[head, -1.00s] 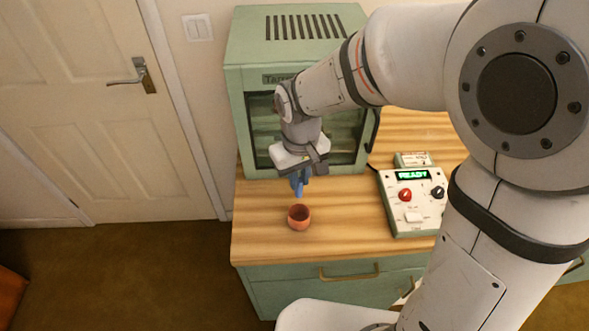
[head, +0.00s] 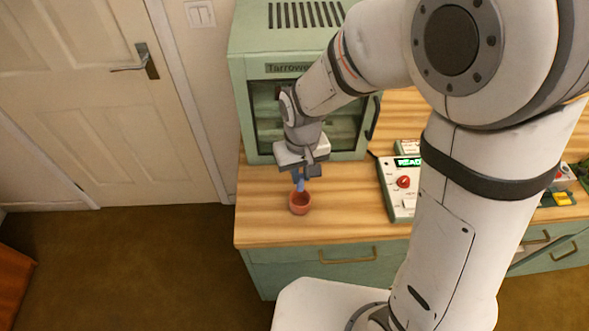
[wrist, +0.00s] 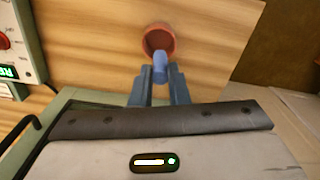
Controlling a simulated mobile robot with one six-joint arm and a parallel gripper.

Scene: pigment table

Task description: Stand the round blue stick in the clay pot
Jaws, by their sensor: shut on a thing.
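The round blue stick (wrist: 160,68) is held between the fingers of my gripper (wrist: 158,88), seen in the wrist view. In the head view my gripper (head: 299,178) is just above the clay pot, and the blue stick (head: 300,186) points down from it toward the pot's mouth. The small red-brown clay pot (head: 300,205) stands upright near the front of the wooden counter. In the wrist view the clay pot (wrist: 157,38) lies just beyond the stick's end, which overlaps its near rim. I cannot tell whether the tip is inside the pot.
A green cabinet (head: 290,38) with a glass door stands close behind my gripper. A white control box (head: 400,190) with a red knob is to the right. The wooden counter (head: 265,225) is bare around the pot; its front edge is near.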

